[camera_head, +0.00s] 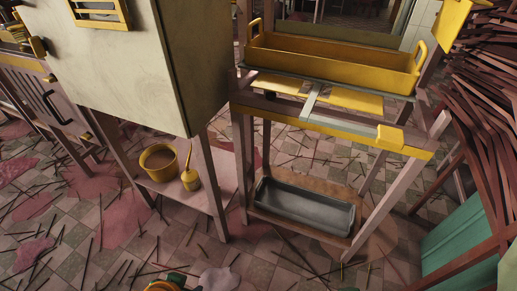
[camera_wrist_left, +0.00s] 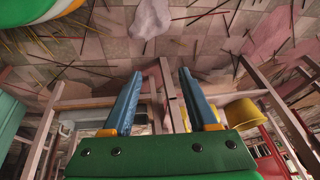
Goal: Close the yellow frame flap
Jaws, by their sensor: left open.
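A wooden frame stand (camera_head: 245,150) stands right of centre in the head view. A yellow bar (camera_head: 330,124) with a raised yellow block runs along its front, and a flat yellow panel (camera_head: 345,99) lies behind it under a yellow tray (camera_head: 335,58). I cannot tell for sure which of these is the flap, or its exact angle. My left gripper (camera_wrist_left: 160,75) is open and empty in the left wrist view, its two blue fingers apart. In the head view only a little of it shows at the bottom edge, low and left of the stand. My right gripper is not in view.
A grey metal tray (camera_head: 304,207) rests on the stand's lower shelf. A large pale cabinet (camera_head: 130,70) stands left, with a yellow pot (camera_head: 158,162) and a small yellow vessel (camera_head: 190,180) on a shelf below. Reddish sticks crowd the right. Sticks litter the tiled floor.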

